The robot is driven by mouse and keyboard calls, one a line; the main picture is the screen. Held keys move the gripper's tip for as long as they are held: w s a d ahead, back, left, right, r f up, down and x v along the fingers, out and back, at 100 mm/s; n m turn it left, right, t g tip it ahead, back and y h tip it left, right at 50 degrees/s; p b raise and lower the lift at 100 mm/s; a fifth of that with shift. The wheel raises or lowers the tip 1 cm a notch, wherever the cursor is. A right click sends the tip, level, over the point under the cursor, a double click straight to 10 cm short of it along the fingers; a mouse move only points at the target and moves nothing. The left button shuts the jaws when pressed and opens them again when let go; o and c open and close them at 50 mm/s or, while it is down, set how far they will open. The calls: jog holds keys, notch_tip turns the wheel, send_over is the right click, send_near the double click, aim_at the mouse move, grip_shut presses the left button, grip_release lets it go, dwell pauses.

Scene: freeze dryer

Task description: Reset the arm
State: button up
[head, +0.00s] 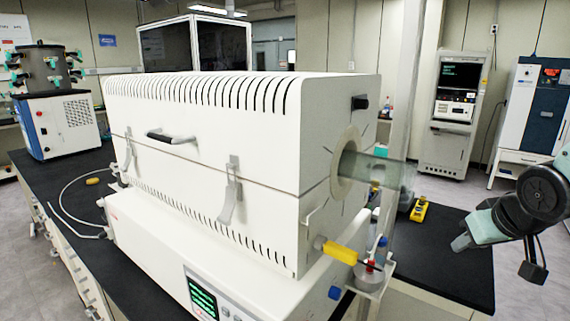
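My arm shows at the right edge in the head view, with dark round joints and pale teal links. The arm is apart from the furnace and the bench-top items.
A large white tube furnace (215,150) fills the middle of the black bench (455,255), its glass tube (378,170) sticking out right. The freeze dryer (60,125) stands at far left. A yellow item (419,210) lies near the bench's right side. Cabinets stand behind.

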jog(key=s+a+f+g, duration=0.4)
jog(key=s+f+g, duration=0.1)
jog(key=s, duration=0.5)
jog(key=s+a+r+n+g, duration=0.1)
jog(key=s+a+n, duration=0.2)
jog(key=s+a, duration=0.3)
jog(key=s+a+r+n+g+y, duration=0.1)
jog(key=s+a+n, duration=0.3)
jog(key=a, duration=0.7)
jog(key=shift+s+a+r, duration=0.3)
jog(key=shift+s+a, duration=0.05)
jog(key=shift+s, duration=0.9)
